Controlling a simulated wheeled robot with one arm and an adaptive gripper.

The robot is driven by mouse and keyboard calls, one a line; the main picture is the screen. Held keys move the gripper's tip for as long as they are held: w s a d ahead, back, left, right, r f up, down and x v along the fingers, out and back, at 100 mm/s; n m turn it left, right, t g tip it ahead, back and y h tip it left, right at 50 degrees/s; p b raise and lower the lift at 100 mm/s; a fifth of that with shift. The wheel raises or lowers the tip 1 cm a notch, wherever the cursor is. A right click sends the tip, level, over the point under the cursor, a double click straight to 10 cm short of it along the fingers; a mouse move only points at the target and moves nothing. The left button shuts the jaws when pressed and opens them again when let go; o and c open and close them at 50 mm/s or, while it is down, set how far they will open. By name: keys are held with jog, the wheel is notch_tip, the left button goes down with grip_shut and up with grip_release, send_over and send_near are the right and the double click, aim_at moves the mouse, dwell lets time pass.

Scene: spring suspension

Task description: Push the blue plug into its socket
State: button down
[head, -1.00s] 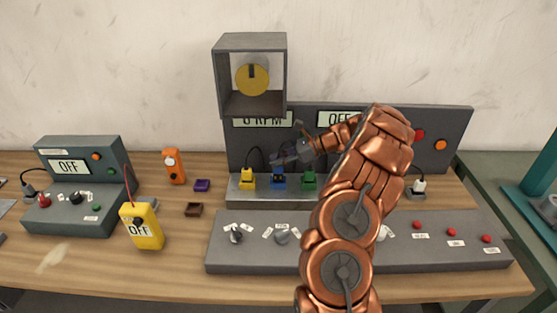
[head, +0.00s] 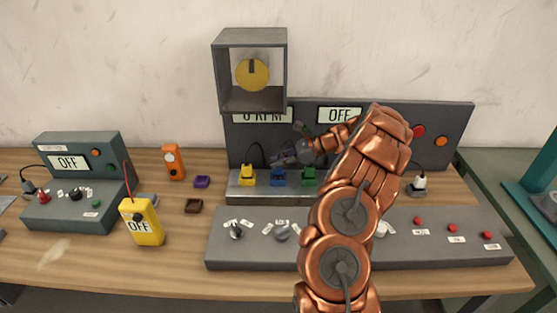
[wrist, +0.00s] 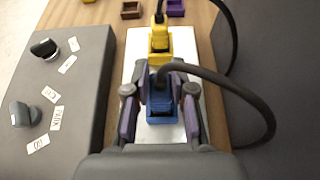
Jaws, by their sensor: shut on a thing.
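The blue plug (head: 278,178) stands on the light metal socket strip (head: 262,199) between the yellow plug (head: 247,176) and the green plug (head: 309,177). In the wrist view the blue plug (wrist: 161,105) sits between the fingers of my gripper (wrist: 160,95), which are shut on it from both sides. My gripper also shows in the head view (head: 281,161), reaching in from the right just above the plug. The yellow plug (wrist: 160,45) is right ahead of it in the wrist view. How deep the blue plug sits in its socket cannot be seen.
A dark cable (wrist: 235,80) loops right of the plug in the wrist view. The grey knob panel (head: 225,257) lies in front of the strip, the display panel (head: 385,108) behind. A yellow meter (head: 142,222) stands left. Bare tabletop shows there.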

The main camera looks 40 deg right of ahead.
jog(key=shift+f, duration=0.3)
jog(key=shift+r, duration=0.15)
jog(key=shift+r+p, duration=0.55)
jog(key=shift+r, duration=0.3)
jog(key=shift+p, duration=0.45)
dwell(1.4)
jog(key=shift+f+b, duration=0.4)
jog(key=shift+f, duration=0.6)
dwell(0.4)
jog(key=c, duration=0.9)
grip_release()
